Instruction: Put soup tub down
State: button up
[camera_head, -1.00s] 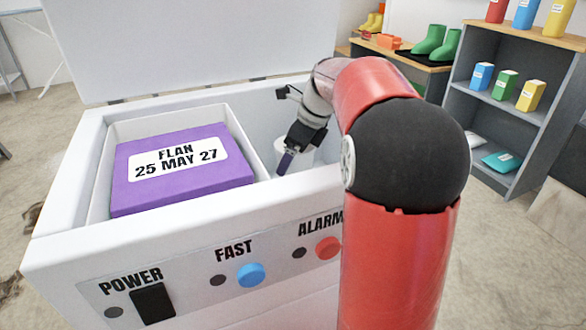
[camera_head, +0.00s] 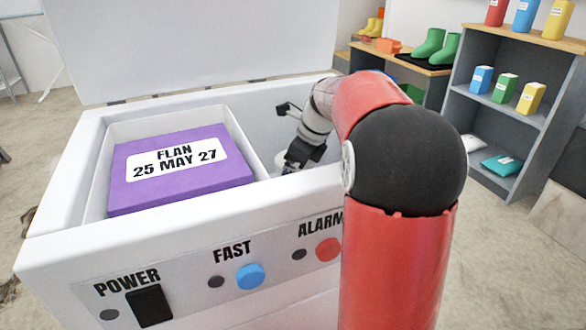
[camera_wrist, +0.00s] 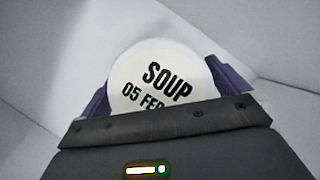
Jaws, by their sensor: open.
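The soup tub (camera_wrist: 165,75) is white and round, with a lid reading "SOUP 05 FEB" partly cut off by my gripper body in the wrist view. My gripper (camera_wrist: 168,90) is open, with one purple finger on each side of the tub. In the head view, my gripper (camera_head: 298,160) reaches down into the right compartment of the white chest freezer (camera_head: 215,215). The tub is mostly hidden there behind the front wall and my gripper. I cannot tell whether the fingers touch its sides.
A purple box (camera_head: 180,180) labelled "FLAN 25 MAY 27" fills the left compartment, beside a divider wall. The freezer lid (camera_head: 200,45) stands open behind. The front panel has a blue button (camera_head: 250,277) and a red button (camera_head: 328,249). Shelves (camera_head: 500,115) stand at right.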

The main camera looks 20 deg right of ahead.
jog(key=p+v, duration=0.3)
jog(key=v, duration=0.9)
jog(key=shift+r, duration=0.1)
